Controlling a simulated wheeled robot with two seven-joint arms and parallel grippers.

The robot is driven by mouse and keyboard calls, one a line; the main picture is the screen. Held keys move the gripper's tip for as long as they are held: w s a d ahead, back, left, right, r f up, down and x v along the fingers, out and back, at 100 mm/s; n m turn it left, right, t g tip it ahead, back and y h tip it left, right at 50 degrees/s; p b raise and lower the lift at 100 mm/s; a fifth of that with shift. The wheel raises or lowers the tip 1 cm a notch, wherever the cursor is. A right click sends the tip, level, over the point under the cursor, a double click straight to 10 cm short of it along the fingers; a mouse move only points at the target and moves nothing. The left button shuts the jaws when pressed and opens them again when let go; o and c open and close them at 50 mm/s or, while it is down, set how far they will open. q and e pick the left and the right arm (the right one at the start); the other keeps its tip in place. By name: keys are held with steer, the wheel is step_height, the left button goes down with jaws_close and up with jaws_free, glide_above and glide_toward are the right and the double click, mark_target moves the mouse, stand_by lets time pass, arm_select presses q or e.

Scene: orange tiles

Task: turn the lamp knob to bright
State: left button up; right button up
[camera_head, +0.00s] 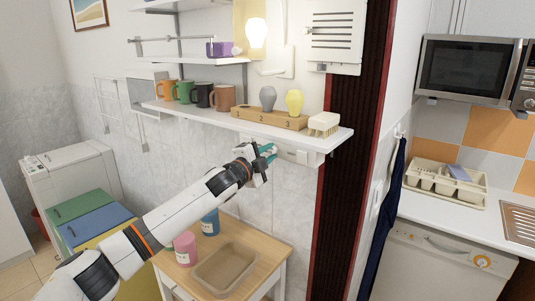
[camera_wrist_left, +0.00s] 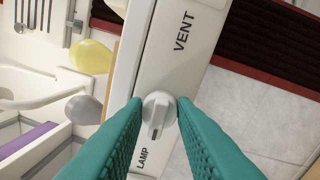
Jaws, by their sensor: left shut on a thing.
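My left gripper (camera_head: 268,152) reaches up to the control panel (camera_head: 301,156) under the front of the wall shelf. In the left wrist view its teal fingers (camera_wrist_left: 159,106) are shut on a round white knob (camera_wrist_left: 158,107) with a raised grip, one finger on each side. The word LAMP (camera_wrist_left: 142,158) is printed on the panel below the knob in that view, and VENT (camera_wrist_left: 181,31) farther up. The lamp (camera_head: 257,33) on the wall glows warm white. In the head view the gripper hides the knob. My right gripper is not in view.
On the shelf (camera_head: 190,110) above the gripper stand several mugs (camera_head: 203,95), a wooden block (camera_head: 270,118) with grey and yellow bulbs, and a brush (camera_head: 323,124). Below, a wooden table (camera_head: 262,247) holds a tray (camera_head: 225,268) and pink and blue cups.

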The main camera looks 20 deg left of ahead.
arm_select(q)
steer(key=shift+f, duration=0.15)
steer(key=o, duration=0.7)
steer(key=b+v, duration=0.5)
steer(key=v, duration=0.7)
